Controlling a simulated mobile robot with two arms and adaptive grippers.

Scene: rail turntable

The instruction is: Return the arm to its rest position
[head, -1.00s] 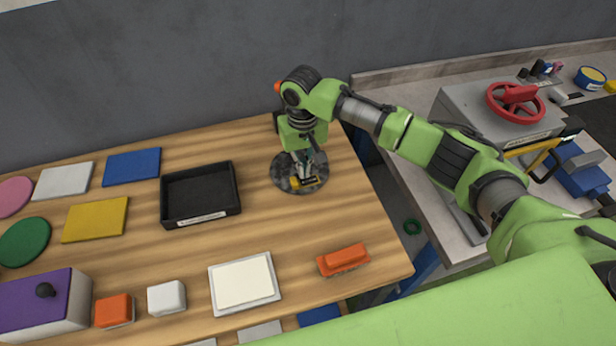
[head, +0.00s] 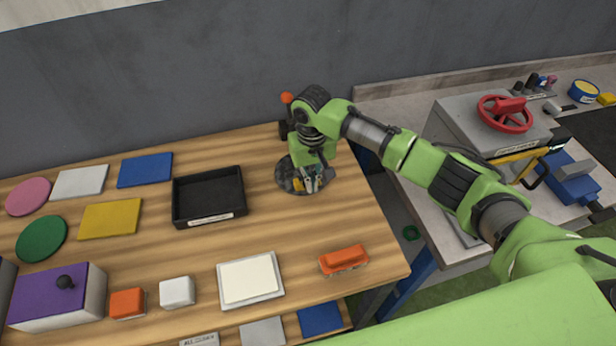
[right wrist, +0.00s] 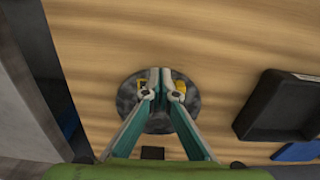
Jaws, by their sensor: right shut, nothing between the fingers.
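My right arm (head: 400,150) reaches in from the right over the wooden table. I cannot tell the height of the fingertips above the turntable. My left gripper is not in view.
A black tray (head: 210,215) stands left of the turntable. An orange block (head: 343,261) lies at the front right. A tall device with an orange ball (head: 287,98) stands behind the gripper. A grey box with a red handwheel (head: 505,113) is on the bench to the right.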

